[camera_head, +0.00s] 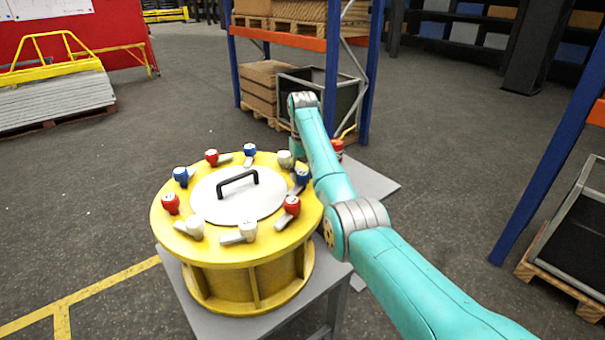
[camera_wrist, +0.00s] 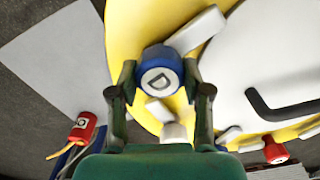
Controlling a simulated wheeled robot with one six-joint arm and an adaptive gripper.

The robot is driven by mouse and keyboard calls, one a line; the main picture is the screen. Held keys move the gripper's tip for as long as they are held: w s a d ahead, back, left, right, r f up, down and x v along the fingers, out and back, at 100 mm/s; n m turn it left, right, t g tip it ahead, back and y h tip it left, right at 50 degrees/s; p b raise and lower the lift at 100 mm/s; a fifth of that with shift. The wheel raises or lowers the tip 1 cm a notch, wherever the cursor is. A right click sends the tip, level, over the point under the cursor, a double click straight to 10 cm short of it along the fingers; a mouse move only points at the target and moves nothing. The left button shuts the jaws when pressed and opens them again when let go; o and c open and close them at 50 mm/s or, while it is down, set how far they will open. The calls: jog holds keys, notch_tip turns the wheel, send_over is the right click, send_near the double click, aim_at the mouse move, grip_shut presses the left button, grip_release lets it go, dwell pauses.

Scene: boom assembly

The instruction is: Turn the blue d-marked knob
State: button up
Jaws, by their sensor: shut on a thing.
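The blue knob marked D (camera_wrist: 160,72) sits between my gripper's fingers (camera_wrist: 160,84) in the wrist view, with its mark facing the camera. My gripper is shut on its sides. A pale grey lever (camera_wrist: 198,32) extends from beside the knob to the upper right. In the head view the blue knob (camera_head: 302,177) is on the right part of the yellow drum's rim (camera_head: 172,232), next to my arm. My fingers are largely hidden behind the arm there.
Several red, white and blue knobs ring the drum, with a white knob (camera_head: 284,158) close by. A black handle (camera_head: 238,180) stands on the white lid (camera_head: 215,205). A red canister (camera_wrist: 86,128) stands near the drum. Shelving (camera_head: 310,42) is behind.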

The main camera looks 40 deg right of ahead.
aim_at(303, 173)
jog(key=m, duration=0.5)
jog(key=shift+m, duration=2.5)
jog(key=o, duration=1.2)
jog(key=shift+c, duration=0.2)
jog(key=shift+r, duration=3.75)
